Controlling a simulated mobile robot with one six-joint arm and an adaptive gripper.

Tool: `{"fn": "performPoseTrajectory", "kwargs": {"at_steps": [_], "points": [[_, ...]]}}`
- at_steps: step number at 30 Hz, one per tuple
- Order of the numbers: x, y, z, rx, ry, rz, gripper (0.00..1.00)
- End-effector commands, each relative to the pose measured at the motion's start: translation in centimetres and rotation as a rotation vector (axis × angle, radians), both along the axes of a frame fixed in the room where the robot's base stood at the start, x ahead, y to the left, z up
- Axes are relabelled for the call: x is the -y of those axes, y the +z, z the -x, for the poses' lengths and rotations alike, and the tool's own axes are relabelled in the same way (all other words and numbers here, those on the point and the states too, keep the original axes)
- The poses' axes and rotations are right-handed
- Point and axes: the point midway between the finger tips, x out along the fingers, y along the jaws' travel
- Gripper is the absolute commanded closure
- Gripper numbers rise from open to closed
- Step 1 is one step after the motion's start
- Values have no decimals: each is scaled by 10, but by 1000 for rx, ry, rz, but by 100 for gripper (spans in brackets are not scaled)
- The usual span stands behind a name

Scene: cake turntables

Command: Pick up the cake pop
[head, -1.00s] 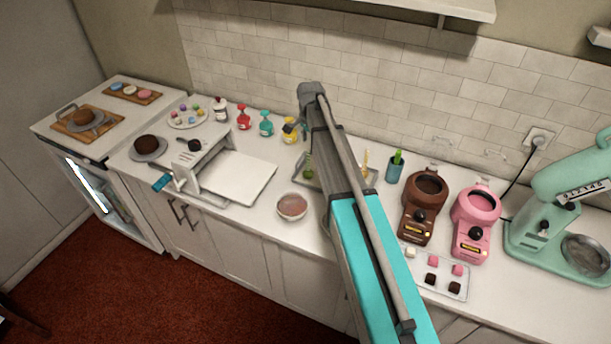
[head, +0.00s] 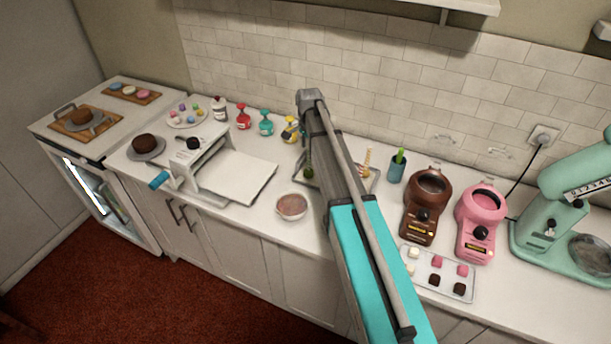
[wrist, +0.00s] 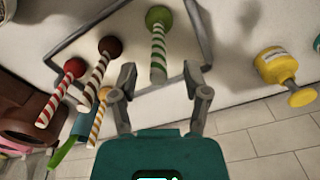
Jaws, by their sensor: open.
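My gripper is open and empty. A red cake pop (wrist: 74,68), a dark brown one (wrist: 110,46) and an orange-striped stick (wrist: 98,118) are to the left. In the head view the green pop (head: 308,173) shows beside my arm, which hides my gripper and much of the tray (head: 371,184).
A yellow bottle (wrist: 276,66) stands right of my gripper in the wrist view. In the head view, a teal cup (head: 397,170), a brown machine (head: 422,222) and a pink machine (head: 475,240) stand to the right. A bowl (head: 291,206) is to the left. The tiled wall is behind.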

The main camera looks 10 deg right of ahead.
Motion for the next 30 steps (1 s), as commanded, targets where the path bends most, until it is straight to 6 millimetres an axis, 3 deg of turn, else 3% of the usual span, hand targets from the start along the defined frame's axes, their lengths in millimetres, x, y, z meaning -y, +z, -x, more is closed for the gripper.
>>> {"fn": "performPoseTrajectory", "kwargs": {"at_steps": [9, 29, 30], "points": [[1, -20, 0, 0, -1, 0, 40], [1, -20, 0, 0, -2, 0, 40], [1, -20, 0, 0, -2, 0, 47]]}}
